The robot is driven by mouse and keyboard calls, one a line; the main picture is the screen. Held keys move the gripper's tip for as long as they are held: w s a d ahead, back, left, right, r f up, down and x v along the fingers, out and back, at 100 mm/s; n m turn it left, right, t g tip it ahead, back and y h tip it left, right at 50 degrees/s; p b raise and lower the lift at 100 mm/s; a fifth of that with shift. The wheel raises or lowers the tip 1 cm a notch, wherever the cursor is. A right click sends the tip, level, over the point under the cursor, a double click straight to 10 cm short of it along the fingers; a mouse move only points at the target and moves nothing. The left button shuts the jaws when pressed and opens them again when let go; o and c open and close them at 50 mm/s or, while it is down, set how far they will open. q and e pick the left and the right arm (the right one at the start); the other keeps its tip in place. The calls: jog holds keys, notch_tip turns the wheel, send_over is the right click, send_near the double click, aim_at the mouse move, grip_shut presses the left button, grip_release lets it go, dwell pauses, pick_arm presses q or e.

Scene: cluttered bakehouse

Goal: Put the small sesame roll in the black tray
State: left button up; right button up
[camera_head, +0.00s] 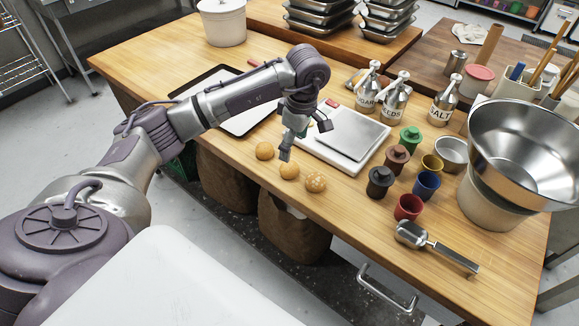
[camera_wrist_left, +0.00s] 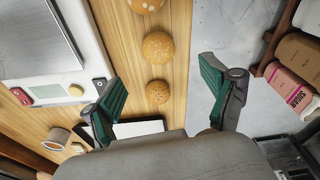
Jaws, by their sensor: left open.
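The small sesame roll (camera_head: 264,150) lies on the wooden table, leftmost of three rolls; it also shows in the left wrist view (camera_wrist_left: 157,92), smaller than the roll beside it. The black tray (camera_head: 247,128), lined in white, lies flat behind it, partly hidden by my left arm; its edge shows in the wrist view (camera_wrist_left: 145,123). My left gripper (camera_head: 305,141) is open and empty above the rolls and the scale's near corner. In the wrist view the small roll appears between its fingers (camera_wrist_left: 160,78), apart from both. My right gripper is not in view.
Two other rolls, a middle one (camera_head: 289,172) and a white-spotted one (camera_head: 316,182), lie to the right. A kitchen scale (camera_head: 348,137) stands close behind. Several coloured cups, labelled dispensers (camera_head: 394,98), a scoop (camera_head: 412,234) and a large metal bowl (camera_head: 525,140) crowd the right side.

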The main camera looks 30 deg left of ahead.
aim_at(290, 164)
pick_arm(q)
jog(key=f, duration=0.3)
jog(key=shift+a+f, duration=0.2)
jog(key=shift+f, duration=0.05)
jog(key=shift+f+p, duration=0.5)
jog(key=shift+p, duration=0.15)
jog(key=f, duration=0.1)
jog(key=f+p, duration=0.1)
jog(key=f, duration=0.1)
jog(key=shift+a+f, duration=0.3)
jog(key=shift+f, duration=0.05)
jog(key=shift+a+f, duration=0.1)
jog(key=shift+f, duration=0.25)
jog(key=shift+c, duration=0.4)
jog(key=c, duration=0.9)
